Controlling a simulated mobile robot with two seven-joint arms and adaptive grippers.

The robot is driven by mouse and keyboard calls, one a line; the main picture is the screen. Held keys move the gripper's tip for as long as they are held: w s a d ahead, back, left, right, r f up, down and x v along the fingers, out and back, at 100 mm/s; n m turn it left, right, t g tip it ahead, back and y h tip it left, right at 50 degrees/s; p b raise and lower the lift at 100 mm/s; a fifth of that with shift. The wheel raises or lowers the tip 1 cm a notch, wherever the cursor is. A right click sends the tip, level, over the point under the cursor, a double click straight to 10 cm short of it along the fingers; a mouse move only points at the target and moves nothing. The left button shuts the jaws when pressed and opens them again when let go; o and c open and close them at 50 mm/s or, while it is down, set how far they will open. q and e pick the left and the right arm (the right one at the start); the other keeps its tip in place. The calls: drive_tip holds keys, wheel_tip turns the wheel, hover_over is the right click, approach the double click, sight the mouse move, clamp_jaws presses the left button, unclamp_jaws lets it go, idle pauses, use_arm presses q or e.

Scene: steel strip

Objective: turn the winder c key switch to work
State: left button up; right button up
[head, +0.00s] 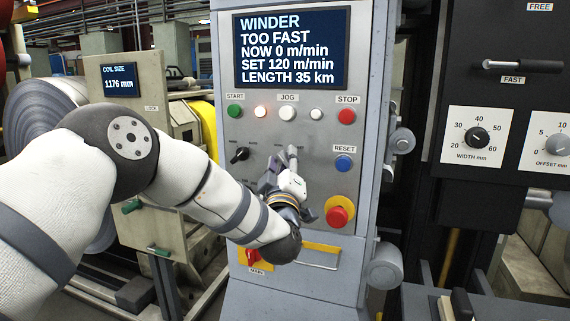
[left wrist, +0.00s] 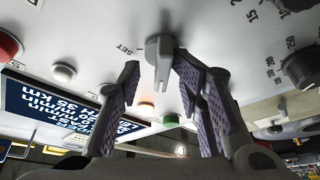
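The winder panel (head: 320,110) faces me, with a display reading TOO FAST, NOW 0 m/min and SET 120 m/min. In the head view my left gripper (head: 284,162) is at the panel, right of a black knob (head: 239,155), and covers the switch there. In the left wrist view a light grey key (left wrist: 160,61) stands out from the panel, beside the lettering SET. My left gripper (left wrist: 158,80) is open with its fingers on both sides of the key. The right finger is very near it; I cannot tell whether they touch. No WORK lettering is readable. My right gripper is not in view.
A blue reset button (head: 343,163) and a red emergency stop (head: 338,213) are close right of and below the gripper. START (head: 234,110), JOG (head: 287,113) and STOP (head: 346,116) buttons lie above.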

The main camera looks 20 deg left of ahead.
use_arm(q)
drive_tip(key=shift+s, duration=0.25)
drive_tip(key=v, duration=1.1)
drive_tip(key=shift+s, duration=0.25)
drive_tip(key=shift+d+f, duration=0.1)
drive_tip(key=shift+f, duration=0.1)
